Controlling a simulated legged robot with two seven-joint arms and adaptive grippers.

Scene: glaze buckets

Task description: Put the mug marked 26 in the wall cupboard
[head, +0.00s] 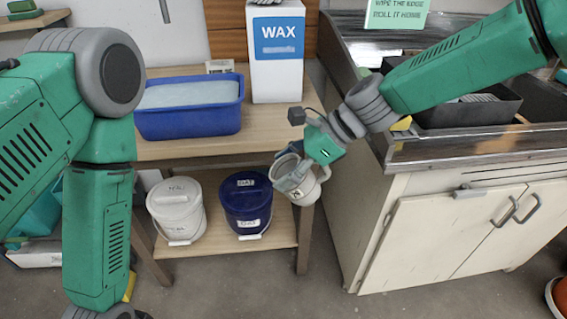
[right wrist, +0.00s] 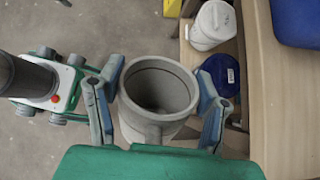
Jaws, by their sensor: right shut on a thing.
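A pale grey mug (head: 304,192) hangs in front of the shelf table in the head view, tilted, with a small dark-printed label too small to read surely. My right gripper (head: 292,178) is shut on it. In the right wrist view the mug (right wrist: 160,90) sits between the two fingers of the right gripper (right wrist: 159,105), its round mouth facing the camera and its inside empty. My left arm comes in at the left of the head view, but its gripper is out of frame. No wall cupboard shows in either view.
A wooden table (head: 165,150) bears a blue tub (head: 188,122) and a WAX box (head: 277,75). A white bucket (head: 178,212) and a dark blue bucket (head: 246,205) stand on its lower shelf. A cream sink cabinet (head: 420,235) with shut doors stands right of the mug.

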